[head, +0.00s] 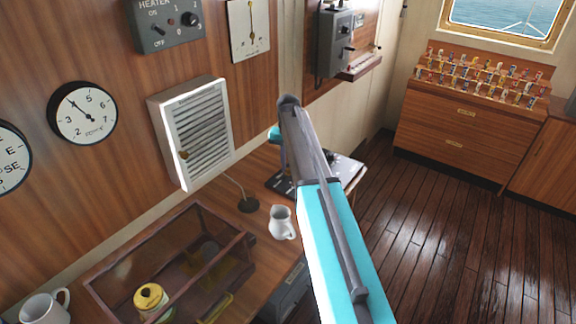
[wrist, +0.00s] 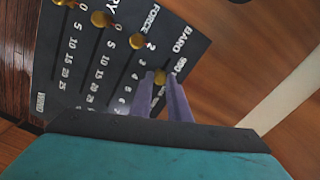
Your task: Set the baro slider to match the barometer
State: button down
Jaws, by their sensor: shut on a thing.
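The dark slider panel (wrist: 100,50) fills the upper left of the wrist view, with yellow knobs on several lettered scales. The baro slider knob (wrist: 160,75) is on the rightmost scale, marked BARO, near its 950 figure. My gripper (wrist: 159,82) is shut on this knob, with the two purple-grey fingers either side of it. I cannot tell which instrument in the head view is the barometer, and no barometer reading is legible.
A glazed brown case (head: 110,286) and a mug (head: 45,308) are at the lower left. A force dial (head: 82,113) and louvred box (head: 196,130) are on the wall. The floor at right is clear.

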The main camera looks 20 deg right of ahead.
jog(key=w+d, duration=0.2)
jog(key=d, duration=0.1)
jog(key=shift+w+d, duration=0.3)
jog(key=shift+w+d+b, duration=0.3)
jog(key=shift+d+b, duration=0.05)
jog(key=shift+d, duration=0.3)
jog(key=c, duration=1.7)
grip_release()
jog(key=shift+r, duration=0.1)
notch_tip(320, 180, up, 14)
jog(key=p, duration=0.6)
jog(key=shift+p, duration=0.35)
jog(key=shift+f, duration=0.2)
